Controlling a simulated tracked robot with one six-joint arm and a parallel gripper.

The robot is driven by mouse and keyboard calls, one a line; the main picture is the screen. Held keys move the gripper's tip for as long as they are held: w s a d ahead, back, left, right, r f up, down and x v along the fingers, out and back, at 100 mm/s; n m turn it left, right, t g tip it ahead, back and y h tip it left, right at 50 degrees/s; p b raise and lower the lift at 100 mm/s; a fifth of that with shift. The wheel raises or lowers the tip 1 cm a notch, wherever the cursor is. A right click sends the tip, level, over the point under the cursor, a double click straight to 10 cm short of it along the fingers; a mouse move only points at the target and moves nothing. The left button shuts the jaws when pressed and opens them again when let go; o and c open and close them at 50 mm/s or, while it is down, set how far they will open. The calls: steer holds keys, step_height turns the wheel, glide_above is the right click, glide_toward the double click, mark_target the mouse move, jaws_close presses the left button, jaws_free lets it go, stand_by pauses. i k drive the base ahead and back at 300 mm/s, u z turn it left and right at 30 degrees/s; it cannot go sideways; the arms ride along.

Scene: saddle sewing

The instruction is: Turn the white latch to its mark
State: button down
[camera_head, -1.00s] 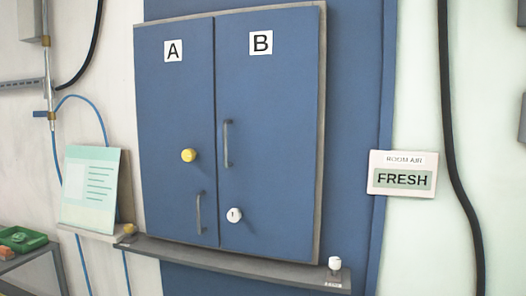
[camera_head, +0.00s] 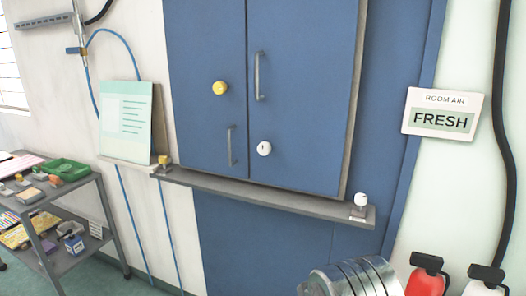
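The white latch (camera_head: 264,148) is a round white knob low on the right door (camera_head: 300,85) of the blue cabinet. Its dark slot or mark is too small to read for angle. A second white knob (camera_head: 361,198) stands on the right end of the grey ledge (camera_head: 270,196) below the doors, with a small label under it. A yellow knob (camera_head: 220,88) sits on the left door (camera_head: 205,45). Both doors look closed.
A smaller yellow piece (camera_head: 164,160) is at the ledge's left end, by a green-white sheet (camera_head: 125,120). A grey cart (camera_head: 100,190) with a green tray (camera_head: 68,170) stands left. A ribbed metal cylinder (camera_head: 355,279) and a red container (camera_head: 425,278) are at bottom right.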

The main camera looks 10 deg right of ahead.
mark_target(264, 148)
steer(key=u, duration=2.4)
steer(key=i, duration=0.65)
steer(key=z, duration=0.9)
